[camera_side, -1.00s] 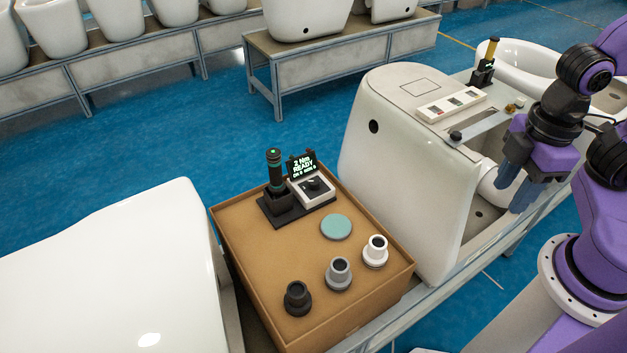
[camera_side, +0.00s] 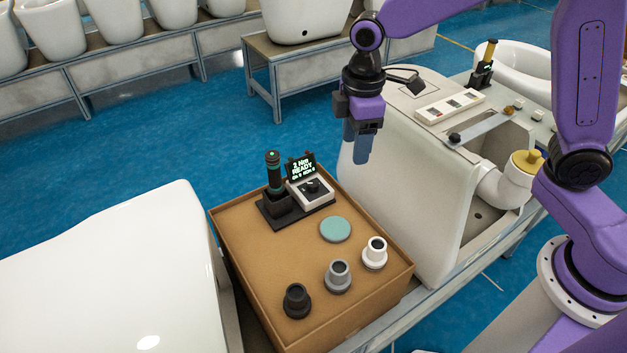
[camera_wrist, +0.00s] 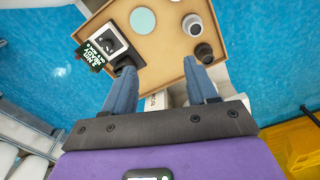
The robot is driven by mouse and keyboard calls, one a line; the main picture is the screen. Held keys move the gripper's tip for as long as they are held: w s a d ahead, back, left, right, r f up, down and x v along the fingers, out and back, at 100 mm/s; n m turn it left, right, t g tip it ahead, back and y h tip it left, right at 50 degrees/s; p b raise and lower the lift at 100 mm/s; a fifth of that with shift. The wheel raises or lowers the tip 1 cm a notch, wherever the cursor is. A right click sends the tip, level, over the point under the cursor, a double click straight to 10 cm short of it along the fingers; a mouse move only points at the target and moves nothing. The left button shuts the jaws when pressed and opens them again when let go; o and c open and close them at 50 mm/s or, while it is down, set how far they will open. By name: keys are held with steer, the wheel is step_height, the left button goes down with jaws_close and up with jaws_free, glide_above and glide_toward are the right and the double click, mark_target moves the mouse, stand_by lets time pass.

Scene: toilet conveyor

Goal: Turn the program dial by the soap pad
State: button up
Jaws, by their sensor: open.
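The program dial (camera_side: 312,187) is a black knob on a small white box on the brown crate top, beside a lit display (camera_side: 301,167) with "READY" in green. In the wrist view the dial (camera_wrist: 108,41) shows at the upper left, partly beyond the left finger. The soap pad appears to be the round teal disc (camera_side: 336,229), just in front of the box; it also shows in the wrist view (camera_wrist: 143,20). My gripper (camera_side: 358,155) points down, open and empty, in the air to the right of the dial and above it, in front of the white toilet body.
A black-and-green screwdriver (camera_side: 274,172) stands upright in a holder left of the dial. Black, grey and white collars (camera_side: 339,275) stand along the crate's front right. The toilet body (camera_side: 405,190) is a tall obstacle close on the right. A yellow cap (camera_side: 527,160) sits on a white pipe.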

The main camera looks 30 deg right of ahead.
steer(key=w+f, duration=0.5)
steer(key=w, duration=0.6)
steer(key=n, duration=0.1)
glide_toward(314, 183)
step_height(314, 183, down, 9)
steer(key=shift+w+a, duration=0.15)
steer(key=c, duration=1.1)
